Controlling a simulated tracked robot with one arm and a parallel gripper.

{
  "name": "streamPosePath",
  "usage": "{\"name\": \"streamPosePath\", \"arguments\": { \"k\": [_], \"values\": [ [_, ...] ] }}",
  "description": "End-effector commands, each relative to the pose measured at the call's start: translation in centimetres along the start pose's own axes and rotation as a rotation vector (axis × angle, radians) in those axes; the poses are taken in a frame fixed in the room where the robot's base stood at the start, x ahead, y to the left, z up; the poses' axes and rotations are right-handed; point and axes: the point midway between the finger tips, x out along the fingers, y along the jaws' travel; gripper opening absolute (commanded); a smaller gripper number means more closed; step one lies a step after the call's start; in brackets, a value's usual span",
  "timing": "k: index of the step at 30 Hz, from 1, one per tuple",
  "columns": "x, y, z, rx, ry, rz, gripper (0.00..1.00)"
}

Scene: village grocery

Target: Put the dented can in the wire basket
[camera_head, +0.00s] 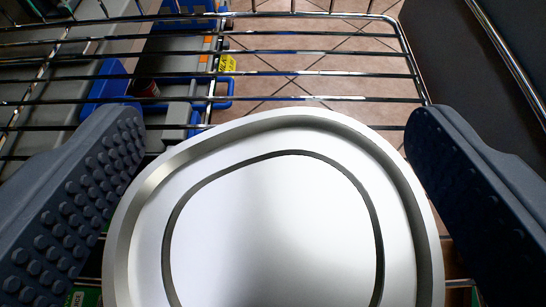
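The dented can (277,225) shows its silver end very close to the camera, its rim bent out of round. It lies between the two dark, studded pads of my gripper (275,185). A narrow gap shows between the can's rim and the right pad; at the left the rim and pad nearly meet in the picture, and I cannot tell if they touch. The wire basket (320,98), of shiny metal bars, spreads behind and below the can. The can hides much of the basket's near part, and I cannot tell whether the can rests on the wires.
Tiled floor (290,70) shows through the bars. Blue and grey parts (180,65) with a yellow label lie below the basket at the left. A dark panel (470,70) with a metal rail stands at the right.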

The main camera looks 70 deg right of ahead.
Motion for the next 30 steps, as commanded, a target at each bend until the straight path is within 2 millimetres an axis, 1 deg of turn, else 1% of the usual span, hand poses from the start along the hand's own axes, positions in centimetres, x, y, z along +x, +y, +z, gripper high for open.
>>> {"name": "streamPosePath", "arguments": {
  "k": [9,11,14,24,30],
  "values": [
    [-0.1,0.0,-0.2,0.0,0.0,0.001,0.82],
    [-0.7,0.0,-0.2,-0.001,0.0,-0.001,0.82],
    [-2.2,0.0,-0.3,-0.001,-0.001,-0.002,0.82],
    [-8.7,0.0,-0.3,-0.001,0.001,-0.003,0.82],
    [-11.2,0.1,-0.2,-0.002,0.0,0.0,0.82]
  ]
}}
